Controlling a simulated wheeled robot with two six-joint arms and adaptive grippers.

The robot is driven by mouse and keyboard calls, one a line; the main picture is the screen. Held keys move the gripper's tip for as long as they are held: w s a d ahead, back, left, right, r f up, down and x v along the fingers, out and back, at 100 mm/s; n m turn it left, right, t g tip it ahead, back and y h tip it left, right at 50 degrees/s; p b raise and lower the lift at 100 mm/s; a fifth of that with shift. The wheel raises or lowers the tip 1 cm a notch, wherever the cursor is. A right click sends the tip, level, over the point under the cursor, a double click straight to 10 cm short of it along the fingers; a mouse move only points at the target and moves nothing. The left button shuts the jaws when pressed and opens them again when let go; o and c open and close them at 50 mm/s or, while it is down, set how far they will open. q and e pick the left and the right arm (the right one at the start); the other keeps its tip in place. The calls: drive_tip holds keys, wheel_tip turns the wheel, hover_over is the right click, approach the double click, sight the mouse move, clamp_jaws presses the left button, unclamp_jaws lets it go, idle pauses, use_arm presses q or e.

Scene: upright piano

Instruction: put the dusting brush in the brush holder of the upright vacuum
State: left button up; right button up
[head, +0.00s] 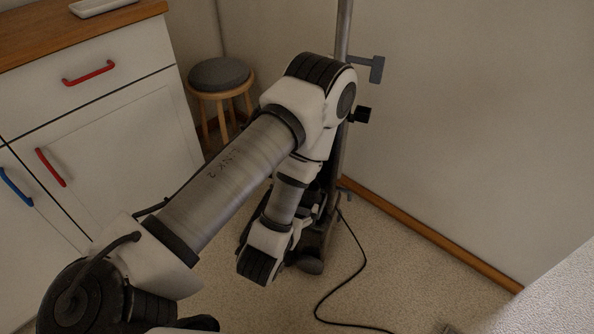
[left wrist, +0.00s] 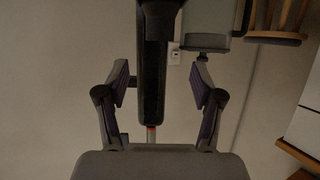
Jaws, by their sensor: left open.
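The upright vacuum stands near the wall; its pole (head: 343,30) rises behind my left arm, and my arm hides much of its body. A grey bracket (head: 371,68) and a black block (head: 362,114) stick out to the right of the pole. I cannot tell which part is the brush holder, and I cannot pick out the dusting brush. In the left wrist view my left gripper (left wrist: 160,76) is open, with a dark upright part of the vacuum (left wrist: 152,75) showing between its fingers; contact is unclear. My right gripper is not in view.
A white cabinet (head: 110,150) with red and blue handles and a wooden top stands at left. A round stool (head: 220,75) is in the corner behind my arm. A black cord (head: 357,268) lies on the floor right of the vacuum. A grey surface (head: 560,300) fills the lower right corner.

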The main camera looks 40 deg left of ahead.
use_arm(q)
drive_tip(key=s+d+f+m+g+h, duration=0.1)
drive_tip(key=s+d+f+g+h, duration=0.1)
drive_tip(key=s+f+g, duration=0.4)
drive_tip(key=s+d+f+m+g+h, duration=0.2)
drive_tip(key=s+f+g, duration=0.5)
drive_tip(key=s, duration=0.5)
drive_tip(key=shift+s+d+f, duration=0.2)
drive_tip(key=shift+d+f, duration=0.25)
drive_tip(key=shift+d, duration=0.35)
